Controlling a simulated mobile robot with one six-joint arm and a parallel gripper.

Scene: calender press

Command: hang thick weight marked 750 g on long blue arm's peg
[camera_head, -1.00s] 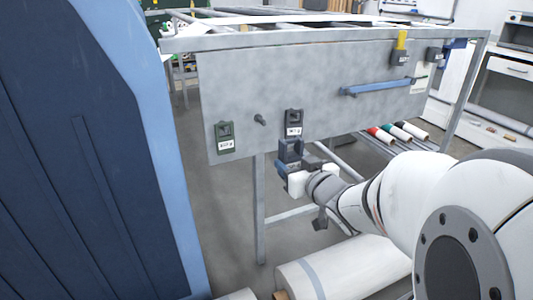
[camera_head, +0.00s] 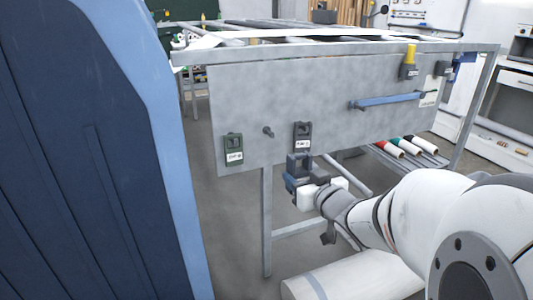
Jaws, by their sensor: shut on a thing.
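A dark grey weight (camera_head: 302,135) with a small white label shows in front of the grey panel. Its label is too small to read surely. My gripper (camera_head: 300,160) is shut on this weight from below, with the fingers at its lower end. I cannot tell whether the weight still rests on a peg of the panel. The long blue arm (camera_head: 388,101) is on the right half of the panel, up and to the right of my gripper, with a small peg (camera_head: 361,106) near its left end.
A green labelled weight (camera_head: 233,148) hangs on the left of the panel (camera_head: 330,90), with a bare peg (camera_head: 268,132) beside it. A yellow-topped weight (camera_head: 409,66) hangs above the blue arm. Coloured rolls (camera_head: 395,148) lie behind. A big blue housing (camera_head: 100,150) fills the left.

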